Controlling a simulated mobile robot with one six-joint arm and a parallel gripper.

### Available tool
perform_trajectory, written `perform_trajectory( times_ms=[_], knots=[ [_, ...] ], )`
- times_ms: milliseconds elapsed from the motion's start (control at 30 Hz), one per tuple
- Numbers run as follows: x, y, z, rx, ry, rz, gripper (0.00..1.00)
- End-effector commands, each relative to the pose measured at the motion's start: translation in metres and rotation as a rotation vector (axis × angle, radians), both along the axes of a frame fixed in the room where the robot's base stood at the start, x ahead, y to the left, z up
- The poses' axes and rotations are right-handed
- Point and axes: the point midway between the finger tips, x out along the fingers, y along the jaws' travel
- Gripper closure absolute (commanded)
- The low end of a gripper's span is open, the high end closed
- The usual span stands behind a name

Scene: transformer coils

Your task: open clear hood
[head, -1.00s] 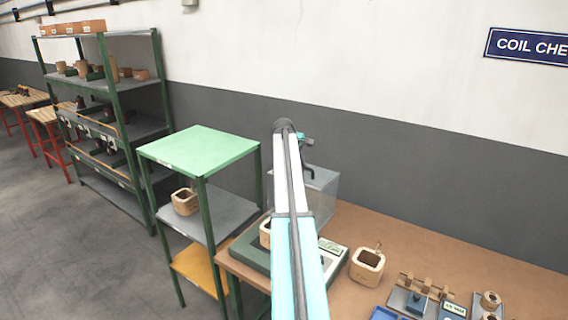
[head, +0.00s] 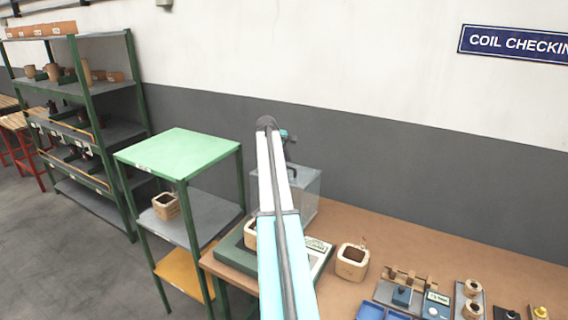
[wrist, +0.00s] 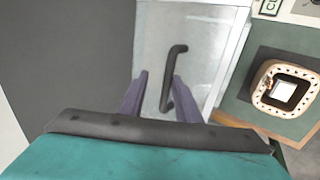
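The clear hood (head: 308,188) is a see-through box at the back of the bench, partly hidden by my arm in the head view. The wrist view shows its clear surface (wrist: 205,45) with a dark bent handle (wrist: 168,85). My gripper (wrist: 158,82) is open, with a purple finger on each side of the handle's lower part. I cannot tell whether either finger touches it. In the head view my arm hides the fingers. The hood looks shut.
A green tester base (head: 234,252) holding a wooden coil (wrist: 262,95) sits beside the hood. Another coil (head: 351,262) stands to its right on the brown bench (head: 400,240). A green-topped rack (head: 178,152) stands left. The wall is close behind.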

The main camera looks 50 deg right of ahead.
Motion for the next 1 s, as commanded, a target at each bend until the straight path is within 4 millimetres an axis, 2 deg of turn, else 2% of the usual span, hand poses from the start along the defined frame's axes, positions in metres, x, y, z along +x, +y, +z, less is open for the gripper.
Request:
perform_trajectory(
  times_ms=[567,767,1000],
  knots=[
    [0.002,0.007,0.002,0.004,-0.002,0.004,0.71],
    [0.0,0.017,0.017,0.003,-0.002,0.003,0.71],
    [-0.002,0.033,0.042,0.002,-0.003,0.003,0.71]
  ],
)
